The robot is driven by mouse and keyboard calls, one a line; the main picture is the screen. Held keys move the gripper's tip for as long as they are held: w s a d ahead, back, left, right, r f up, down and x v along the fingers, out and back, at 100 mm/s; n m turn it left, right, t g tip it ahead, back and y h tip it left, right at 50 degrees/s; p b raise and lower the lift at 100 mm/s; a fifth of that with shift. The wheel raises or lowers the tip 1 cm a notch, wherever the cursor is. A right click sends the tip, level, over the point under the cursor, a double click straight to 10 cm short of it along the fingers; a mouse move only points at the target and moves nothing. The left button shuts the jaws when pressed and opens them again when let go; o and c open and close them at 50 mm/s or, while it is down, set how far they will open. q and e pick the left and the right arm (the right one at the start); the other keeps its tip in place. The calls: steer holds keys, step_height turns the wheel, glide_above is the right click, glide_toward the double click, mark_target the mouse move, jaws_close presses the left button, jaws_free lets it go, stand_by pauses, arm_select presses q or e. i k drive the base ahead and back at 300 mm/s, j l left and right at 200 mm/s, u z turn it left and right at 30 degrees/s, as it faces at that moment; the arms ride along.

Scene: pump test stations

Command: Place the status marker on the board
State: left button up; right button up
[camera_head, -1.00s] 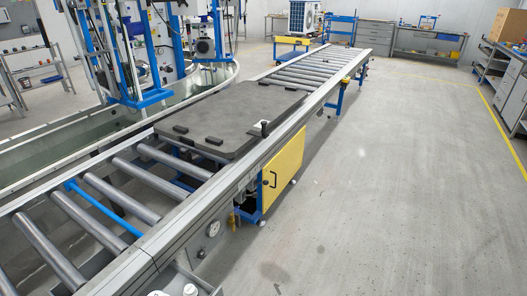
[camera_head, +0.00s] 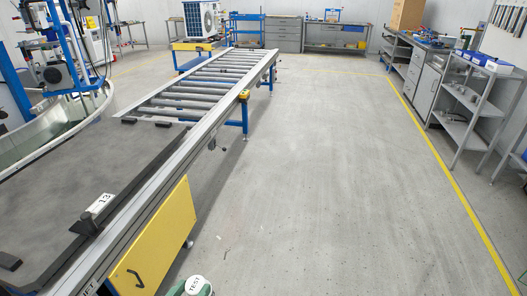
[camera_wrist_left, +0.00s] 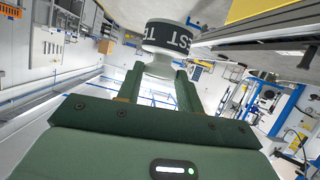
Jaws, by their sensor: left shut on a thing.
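The status marker (camera_head: 195,284) is a small white round piece with TEST on it, at the bottom edge of the head view. In the left wrist view the marker (camera_wrist_left: 168,36) shows a dark band with white letters and a pale stem. My green left gripper (camera_wrist_left: 158,84) is shut on that stem. A flat dark grey board (camera_head: 75,185) lies on the conveyor at the left, with black edge blocks and a small tag reading 13 by a black post. The marker is apart from it, to the right and nearer me. My right gripper is not in view.
The roller conveyor (camera_head: 200,92) runs away past the board, with a metal side rail. A yellow panel (camera_head: 155,250) hangs below the rail, between board and marker. Grey shelves (camera_head: 470,105) stand at the right. The floor between is clear.

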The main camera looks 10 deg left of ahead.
mark_target(87, 170)
steer(key=i+u, duration=0.15)
steer(key=i, duration=0.35)
steer(key=i+u, duration=0.15)
steer(key=i, duration=0.4)
steer(key=i+l+u, duration=0.15)
steer(key=i, duration=0.35)
steer(key=i+l+u, duration=0.15)
steer(key=i, duration=0.35)
steer(key=i+j+u, duration=0.25)
steer(key=i+u, duration=0.25)
steer(key=i+j+u, duration=0.15)
steer(key=i+u, duration=0.15)
steer(key=u, duration=0.15)
steer(key=i+u, duration=0.5)
steer(key=i+l+u, duration=0.25)
steer(key=u, duration=0.2)
steer(key=i, duration=0.05)
